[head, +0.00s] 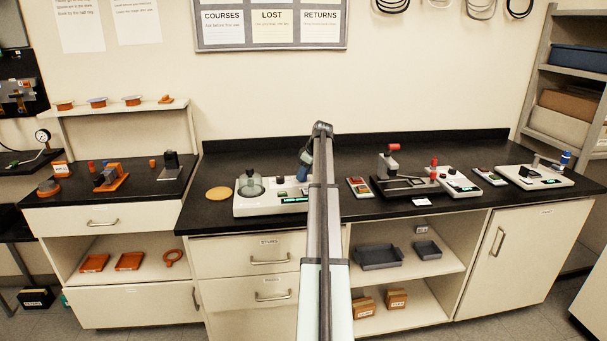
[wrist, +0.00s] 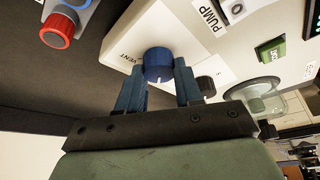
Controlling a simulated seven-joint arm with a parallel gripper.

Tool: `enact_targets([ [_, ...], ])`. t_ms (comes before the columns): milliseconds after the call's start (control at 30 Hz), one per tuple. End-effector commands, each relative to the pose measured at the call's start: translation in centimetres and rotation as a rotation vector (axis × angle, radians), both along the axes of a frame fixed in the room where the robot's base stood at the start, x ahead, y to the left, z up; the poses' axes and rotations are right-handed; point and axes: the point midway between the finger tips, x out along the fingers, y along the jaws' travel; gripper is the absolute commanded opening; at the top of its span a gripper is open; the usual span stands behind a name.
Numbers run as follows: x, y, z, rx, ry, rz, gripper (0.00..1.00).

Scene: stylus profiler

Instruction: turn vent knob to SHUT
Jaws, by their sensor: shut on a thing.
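The vent knob (wrist: 158,62) is a round blue knob on a white panel, beside the printed word VENT (wrist: 129,59), in the wrist view. My gripper (wrist: 158,78) has one blue finger on each side of it and is shut on it. I cannot make out a pointer mark on the knob or a SHUT mark. The panel belongs to the white unit (head: 244,209) with a glass dome left of my arm in the head view. There my arm hides the knob.
A red-capped part (wrist: 56,31) is at upper left. Other instruments stand right of my arm, including a dark one (head: 402,186).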

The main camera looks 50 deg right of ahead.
Motion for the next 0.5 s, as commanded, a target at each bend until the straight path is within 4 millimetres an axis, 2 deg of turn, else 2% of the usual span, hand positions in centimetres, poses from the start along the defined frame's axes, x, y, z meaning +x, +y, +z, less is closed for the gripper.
enact_targets([
  [33, 0.01, -0.01, 0.01, -0.001, 0.0, 0.002, 0.04],
  [67, 0.01, -0.01, 0.01, -0.001, 0.0, 0.002, 0.37],
  [100, 0.01, -0.02, 0.01, -0.001, 0.0, 0.002, 0.41],
  [300, 0.0, -0.01, 0.01, -0.001, 0.0, 0.001, 0.6],
  [500, 0.0, 0.0, 0.01, -0.001, 0.0, 0.0, 0.6],
])
